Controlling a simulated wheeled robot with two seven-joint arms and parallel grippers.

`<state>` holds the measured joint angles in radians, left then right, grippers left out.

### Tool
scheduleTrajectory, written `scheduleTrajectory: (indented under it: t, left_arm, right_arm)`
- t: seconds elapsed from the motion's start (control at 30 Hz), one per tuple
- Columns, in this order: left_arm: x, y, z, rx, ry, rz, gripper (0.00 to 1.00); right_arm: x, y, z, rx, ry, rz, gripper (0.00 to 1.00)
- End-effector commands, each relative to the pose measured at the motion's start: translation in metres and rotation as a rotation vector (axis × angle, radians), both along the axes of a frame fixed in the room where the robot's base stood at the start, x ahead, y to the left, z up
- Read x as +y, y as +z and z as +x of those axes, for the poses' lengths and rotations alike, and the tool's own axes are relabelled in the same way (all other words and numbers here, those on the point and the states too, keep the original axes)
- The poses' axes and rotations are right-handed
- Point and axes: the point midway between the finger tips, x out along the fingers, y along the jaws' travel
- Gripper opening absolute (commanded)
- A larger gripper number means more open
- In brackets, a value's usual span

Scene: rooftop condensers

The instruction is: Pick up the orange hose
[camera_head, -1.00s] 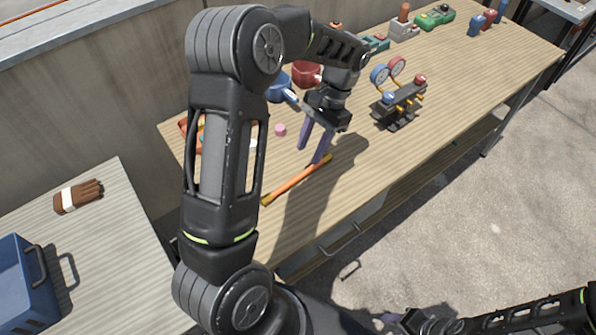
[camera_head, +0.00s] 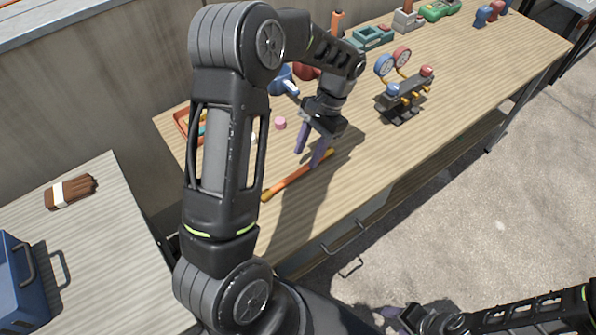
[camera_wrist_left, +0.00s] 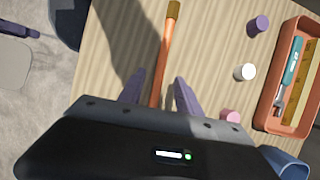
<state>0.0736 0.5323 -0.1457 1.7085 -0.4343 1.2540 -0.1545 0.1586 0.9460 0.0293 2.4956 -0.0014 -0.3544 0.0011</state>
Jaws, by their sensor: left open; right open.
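The orange hose (camera_head: 291,180) is a short straight piece with yellowish-brown ends, lying on the wooden workbench. In the left wrist view the orange hose (camera_wrist_left: 168,55) runs away from between the finger bases, with its brassy end at the top. My left gripper (camera_head: 311,162) is open, its purple fingers pointing down beside and over the hose's far end. In the left wrist view the left gripper (camera_wrist_left: 160,92) has one finger on each side of the hose; I cannot tell whether they touch it. My right gripper (camera_head: 392,316) is open, low at the bottom of the head view, away from the bench.
A gauge manifold (camera_head: 403,96) stands on the bench right of my left gripper. A pink cap (camera_head: 280,123) lies left of it. An orange tray (camera_wrist_left: 274,100) with tools is nearby.

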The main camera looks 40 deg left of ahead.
Motion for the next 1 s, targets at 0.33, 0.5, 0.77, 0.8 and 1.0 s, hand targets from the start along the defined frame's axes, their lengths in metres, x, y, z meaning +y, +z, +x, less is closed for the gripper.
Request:
scheduleTrajectory:
  t: [0.33,0.5,0.77,0.8,1.0]
  left_arm:
    - [0.001,-0.004,-0.004,0.003,0.0,0.0,0.41]
    - [0.004,-0.022,-0.016,0.005,0.001,-0.002,0.41]
    - [0.007,-0.046,-0.023,0.001,-0.001,0.0,0.41]
    - [0.007,-0.047,-0.023,0.0,-0.001,0.0,0.41]
    - [0.007,-0.046,-0.023,0.0,0.0,0.0,0.41]
  right_arm:
    - [0.0,0.003,0.0,0.0,0.0,0.0,0.54]
    - [0.0,0.011,0.0,0.001,0.0,0.0,0.54]
    - [0.0,0.012,-0.001,0.003,0.0,-0.002,0.54]
    - [0.0,0.012,-0.001,0.003,0.0,-0.002,0.54]
    - [0.0,0.012,-0.001,0.003,0.0,-0.002,0.54]
